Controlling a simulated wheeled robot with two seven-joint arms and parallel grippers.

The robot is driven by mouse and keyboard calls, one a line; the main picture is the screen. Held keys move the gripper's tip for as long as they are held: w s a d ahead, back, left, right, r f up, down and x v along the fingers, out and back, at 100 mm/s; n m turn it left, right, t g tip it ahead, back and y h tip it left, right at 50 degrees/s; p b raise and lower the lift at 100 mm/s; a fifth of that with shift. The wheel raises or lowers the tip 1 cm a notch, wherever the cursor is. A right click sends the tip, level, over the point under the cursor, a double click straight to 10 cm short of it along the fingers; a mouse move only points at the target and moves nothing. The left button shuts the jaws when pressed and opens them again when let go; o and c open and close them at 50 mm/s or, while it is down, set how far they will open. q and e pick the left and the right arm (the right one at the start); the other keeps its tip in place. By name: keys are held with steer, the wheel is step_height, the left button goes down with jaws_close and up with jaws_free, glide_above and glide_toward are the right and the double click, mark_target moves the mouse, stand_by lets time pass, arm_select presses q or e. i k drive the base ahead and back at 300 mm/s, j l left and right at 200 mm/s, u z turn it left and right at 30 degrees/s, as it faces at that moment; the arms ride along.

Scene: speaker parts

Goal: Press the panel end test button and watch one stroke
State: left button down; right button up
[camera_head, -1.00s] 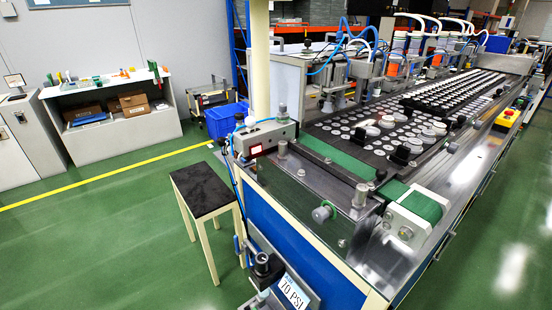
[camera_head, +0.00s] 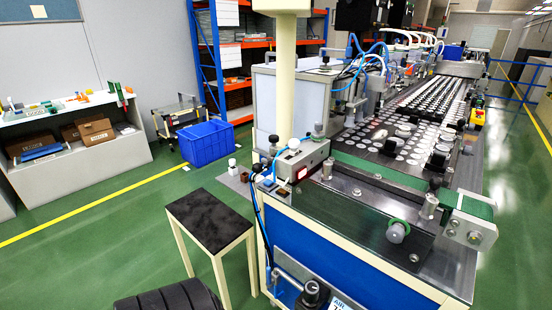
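The machine (camera_head: 330,235) stands at the right, with a blue front panel and a long bed carrying rows of round pale parts (camera_head: 410,140). A grey box (camera_head: 303,158) with blue tubes sits on its near left corner. Small dark and reddish fittings (camera_head: 282,192) lie beside the box. A yellow box with a red button (camera_head: 477,116) sits on the far right edge. I cannot tell which part is the panel end test button. A gauge knob (camera_head: 311,292) and a label cut off by the frame show at the bottom. Neither gripper is in view.
A black-topped stool (camera_head: 205,214) stands close to the machine's left side. A blue bin (camera_head: 206,143) and a low cart (camera_head: 178,112) are behind it. A white bench (camera_head: 75,165) is at the left. Green floor with a yellow line (camera_head: 85,214) lies open between.

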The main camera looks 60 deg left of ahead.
mark_target(268, 183)
steer(key=k+j+z, duration=0.1)
steer(key=k+j, duration=0.4)
steer(key=j, duration=0.2)
steer(key=k+j+z, duration=0.1)
steer(key=k+j, duration=0.45)
steer(key=j, duration=0.1)
